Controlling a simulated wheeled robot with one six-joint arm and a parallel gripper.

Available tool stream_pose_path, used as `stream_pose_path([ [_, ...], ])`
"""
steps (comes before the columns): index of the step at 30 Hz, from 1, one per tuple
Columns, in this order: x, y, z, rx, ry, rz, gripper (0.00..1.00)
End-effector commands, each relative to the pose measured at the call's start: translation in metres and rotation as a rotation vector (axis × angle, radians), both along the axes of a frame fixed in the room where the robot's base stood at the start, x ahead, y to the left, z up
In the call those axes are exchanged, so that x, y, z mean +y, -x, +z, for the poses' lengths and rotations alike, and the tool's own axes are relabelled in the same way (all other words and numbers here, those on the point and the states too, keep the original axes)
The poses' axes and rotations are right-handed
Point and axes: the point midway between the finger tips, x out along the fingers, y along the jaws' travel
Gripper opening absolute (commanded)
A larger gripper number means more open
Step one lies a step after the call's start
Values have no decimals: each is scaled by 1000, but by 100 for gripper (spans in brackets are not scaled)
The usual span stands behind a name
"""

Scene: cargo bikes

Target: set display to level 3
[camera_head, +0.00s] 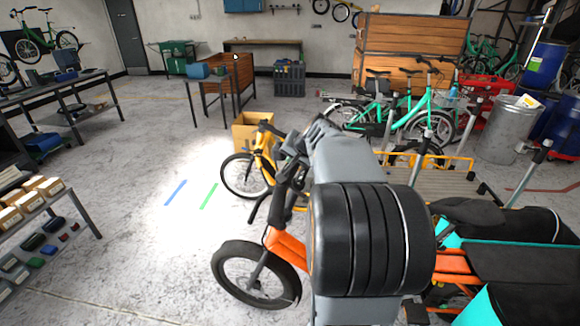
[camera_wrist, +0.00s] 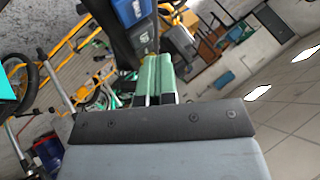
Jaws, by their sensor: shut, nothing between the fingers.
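My gripper (camera_wrist: 158,58) shows in the wrist view, its green fingers together with nothing between them. Just beyond the fingertips is a dark device with a blue lit panel (camera_wrist: 133,12), cut off by the top edge; it looks like the display, and its level cannot be read. I cannot tell whether the fingers touch it. In the head view, an orange cargo bike (camera_head: 286,246) stands at the centre, its dark handlebar (camera_head: 290,172) partly behind my arm. My arm hides the gripper and any display there.
A yellow bike (camera_head: 262,155) stands behind the handlebar, and green bikes (camera_head: 400,115) stand farther back. A shelf with boxes (camera_head: 35,200) is at the left. The floor (camera_head: 150,240) between shelf and orange bike is clear.

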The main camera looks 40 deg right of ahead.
Motion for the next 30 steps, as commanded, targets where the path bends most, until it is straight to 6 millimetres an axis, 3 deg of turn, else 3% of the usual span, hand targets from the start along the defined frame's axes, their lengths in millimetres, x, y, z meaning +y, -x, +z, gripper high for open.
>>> stream_pose_path([
  [30,-1,0,16,1,-1,1,0],
])
